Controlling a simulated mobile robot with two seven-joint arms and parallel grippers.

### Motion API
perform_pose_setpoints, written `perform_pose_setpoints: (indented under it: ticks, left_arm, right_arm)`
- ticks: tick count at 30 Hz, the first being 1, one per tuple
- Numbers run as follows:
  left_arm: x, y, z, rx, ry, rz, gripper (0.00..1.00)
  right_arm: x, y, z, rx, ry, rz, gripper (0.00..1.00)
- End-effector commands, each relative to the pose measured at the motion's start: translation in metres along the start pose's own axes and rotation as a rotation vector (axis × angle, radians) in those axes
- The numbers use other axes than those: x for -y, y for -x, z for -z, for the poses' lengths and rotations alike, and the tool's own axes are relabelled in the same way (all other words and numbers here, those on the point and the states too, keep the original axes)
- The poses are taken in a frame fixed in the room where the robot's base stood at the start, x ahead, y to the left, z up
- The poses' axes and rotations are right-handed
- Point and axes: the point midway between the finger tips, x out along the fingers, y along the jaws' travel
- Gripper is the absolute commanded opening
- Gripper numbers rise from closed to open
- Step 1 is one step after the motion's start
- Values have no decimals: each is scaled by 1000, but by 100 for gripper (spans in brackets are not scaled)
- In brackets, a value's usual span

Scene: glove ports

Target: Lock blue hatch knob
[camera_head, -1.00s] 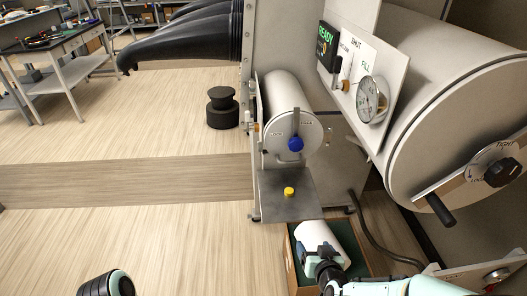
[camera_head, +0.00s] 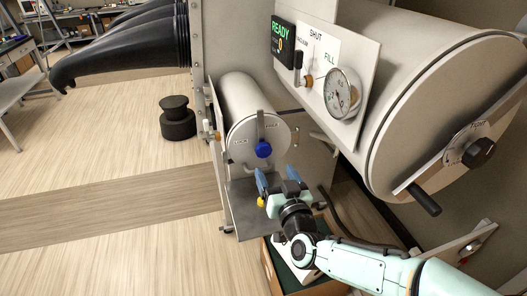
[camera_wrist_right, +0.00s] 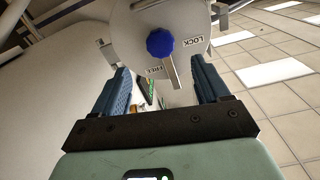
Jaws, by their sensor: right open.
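The blue knob (camera_head: 263,149) sits on the round white hatch (camera_head: 245,150) of the small cylinder, with a grey bar running up from it. In the right wrist view the blue knob (camera_wrist_right: 160,43) is ahead, between the fingers and beyond their tips. The LOCK (camera_wrist_right: 193,42) and FREE (camera_wrist_right: 153,70) labels flank the bar there. I cannot tell the knob's turn setting. My right gripper (camera_head: 277,176) is open and empty, just below and in front of the hatch, apart from the knob. My left gripper is out of view.
A grey shelf (camera_head: 245,222) with a yellow knob (camera_head: 261,202) lies below the hatch, partly behind my gripper. A gauge panel (camera_head: 316,62) and large cylinder with a black handle (camera_head: 426,200) stand right. A box (camera_head: 268,262) is below.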

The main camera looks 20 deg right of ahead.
Motion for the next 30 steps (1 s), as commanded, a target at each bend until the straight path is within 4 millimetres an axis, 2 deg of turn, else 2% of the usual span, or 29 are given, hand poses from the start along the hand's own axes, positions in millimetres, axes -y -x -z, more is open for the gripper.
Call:
perform_pose_setpoints:
  ticks: [1, 6, 12, 18, 26, 27, 29, 30]
  left_arm:
    - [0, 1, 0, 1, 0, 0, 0]
    - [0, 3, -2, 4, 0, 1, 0]
    - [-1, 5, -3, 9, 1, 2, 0]
    - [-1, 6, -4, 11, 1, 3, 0]
    - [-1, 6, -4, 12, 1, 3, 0]
    - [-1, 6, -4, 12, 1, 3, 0]
    - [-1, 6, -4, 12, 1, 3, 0]
    - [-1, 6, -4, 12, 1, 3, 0]
  right_arm:
    - [0, -13, 0, 1, 3, 0, 75]
    - [0, -50, -1, 1, 4, 0, 75]
    - [0, -82, -1, 2, 1, 0, 75]
    - [0, -96, -1, 1, 2, 1, 75]
    - [0, -97, -1, 1, 1, 1, 75]
    - [0, -97, -1, 1, 1, 1, 72]
    - [0, -97, -1, 1, 1, 1, 52]
    - [0, -97, -1, 1, 1, 1, 39]
